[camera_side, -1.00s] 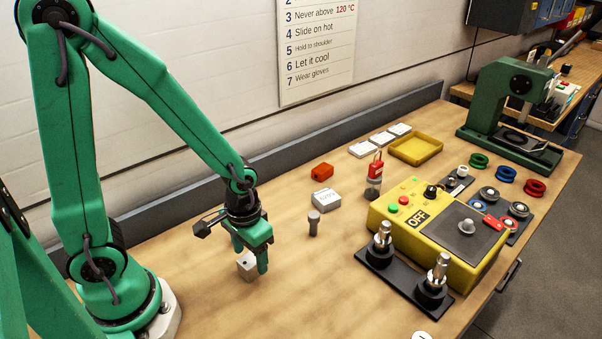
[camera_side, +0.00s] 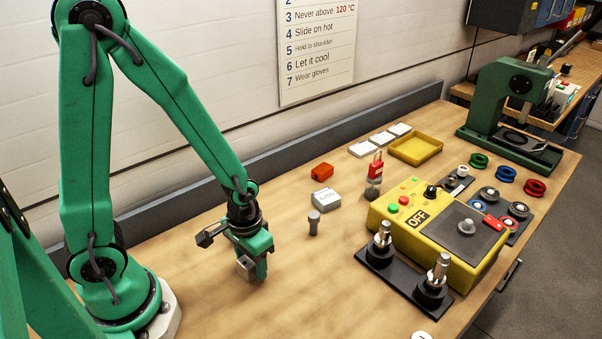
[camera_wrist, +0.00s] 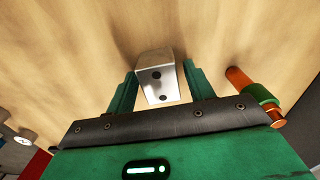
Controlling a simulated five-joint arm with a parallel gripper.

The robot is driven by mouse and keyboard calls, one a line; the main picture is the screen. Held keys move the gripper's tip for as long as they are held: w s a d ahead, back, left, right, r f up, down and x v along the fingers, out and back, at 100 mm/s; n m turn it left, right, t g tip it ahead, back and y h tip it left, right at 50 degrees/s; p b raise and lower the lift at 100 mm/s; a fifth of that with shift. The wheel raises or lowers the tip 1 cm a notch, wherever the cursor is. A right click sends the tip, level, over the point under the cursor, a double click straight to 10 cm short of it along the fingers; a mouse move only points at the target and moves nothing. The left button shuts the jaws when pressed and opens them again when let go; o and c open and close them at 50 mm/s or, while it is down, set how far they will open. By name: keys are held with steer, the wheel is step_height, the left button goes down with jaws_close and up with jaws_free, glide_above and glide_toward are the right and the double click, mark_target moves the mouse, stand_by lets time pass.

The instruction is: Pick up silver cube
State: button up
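The silver cube (camera_side: 245,268) is on the wooden bench near my arm's base. In the wrist view the silver cube (camera_wrist: 157,78) is a shiny grey block with two dark dots on the face towards me. My gripper (camera_side: 251,270) is over the cube, its green fingers reaching down around it. In the wrist view my gripper (camera_wrist: 160,88) has one finger on each side of the cube, with narrow gaps seeming to show between them. Part of the cube is hidden behind a finger in the side view.
A grey cylinder (camera_side: 313,223), a white block (camera_side: 326,200) and a red-orange block (camera_side: 322,172) stand to the right. The bench's front middle is clear.

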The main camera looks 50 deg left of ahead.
steer(key=c, duration=0.9)
steer(key=shift+r, duration=0.2)
steer(key=shift+r, duration=4.8)
